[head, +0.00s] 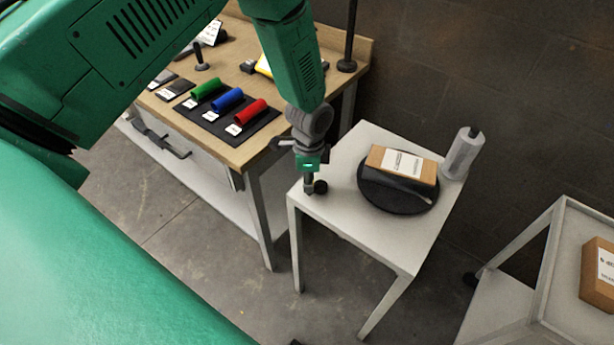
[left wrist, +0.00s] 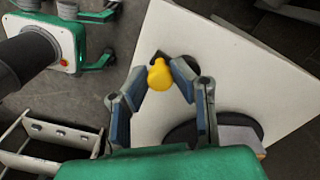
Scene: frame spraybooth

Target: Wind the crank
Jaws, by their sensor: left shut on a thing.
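My left gripper (head: 311,184) reaches down over the left corner of a small white table (head: 350,150). In the left wrist view its two fingers (left wrist: 160,72) are closed on a yellow knob (left wrist: 159,76), which I take as the crank's handle. A dark round part (head: 321,187) shows beside the fingertips in the head view; the rest of the crank is mostly hidden. A black round turntable (head: 385,202) on the same table carries a cardboard box (head: 380,157) with a white label. My right gripper is not in view.
A grey-white cylinder (head: 462,153) stands at the table's back right corner. A wooden workbench (head: 258,140) at the left holds green, blue and red rollers on a dark mat. A pale cart (head: 548,270) with another box (head: 597,275) stands at the right.

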